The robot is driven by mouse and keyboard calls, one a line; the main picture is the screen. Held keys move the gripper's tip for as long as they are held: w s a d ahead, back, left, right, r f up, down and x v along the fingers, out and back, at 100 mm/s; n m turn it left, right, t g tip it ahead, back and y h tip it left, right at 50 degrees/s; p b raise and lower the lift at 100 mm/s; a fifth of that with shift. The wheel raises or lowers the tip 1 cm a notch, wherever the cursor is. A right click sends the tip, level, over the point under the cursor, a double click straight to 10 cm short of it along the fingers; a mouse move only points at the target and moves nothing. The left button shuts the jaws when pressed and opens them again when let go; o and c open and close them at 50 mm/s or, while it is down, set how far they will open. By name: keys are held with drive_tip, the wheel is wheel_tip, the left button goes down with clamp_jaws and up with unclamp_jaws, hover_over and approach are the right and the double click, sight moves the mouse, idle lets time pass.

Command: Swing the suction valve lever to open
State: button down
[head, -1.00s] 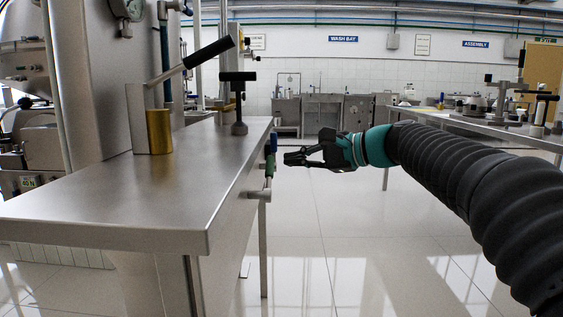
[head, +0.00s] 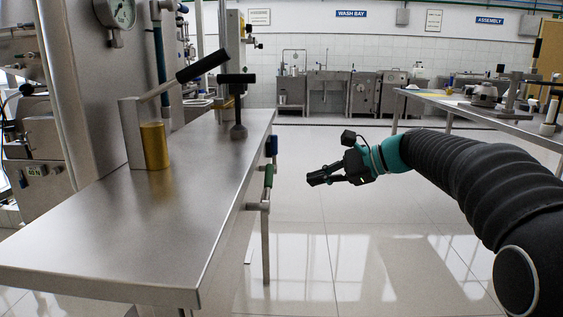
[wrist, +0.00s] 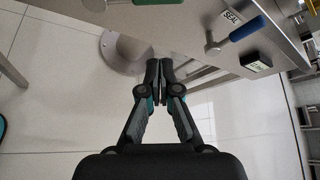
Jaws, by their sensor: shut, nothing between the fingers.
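Two valve levers stick out from the side of the steel bench: one with a blue handle (head: 271,146) and, nearer, one with a green handle (head: 268,176). In the wrist view the blue handle (wrist: 246,28) lies beside a plate reading SEAL, and the green handle (wrist: 155,2) is cut off by the top edge. I cannot tell from a label which is the suction lever. My gripper (head: 312,179) is shut and empty, to the right of the green handle with a clear gap. In the wrist view my gripper (wrist: 160,66) points below both levers.
The steel bench (head: 120,245) fills the left, with a black-handled lever (head: 203,65) and a brass cylinder (head: 154,146) on top. A round floor foot (wrist: 122,52) shows under the bench. Another table (head: 470,110) stands at the right; open floor lies between.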

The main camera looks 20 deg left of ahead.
drive_tip(key=s+a+f, duration=0.1)
drive_tip(key=a, duration=0.8)
drive_tip(key=shift+s, duration=0.2)
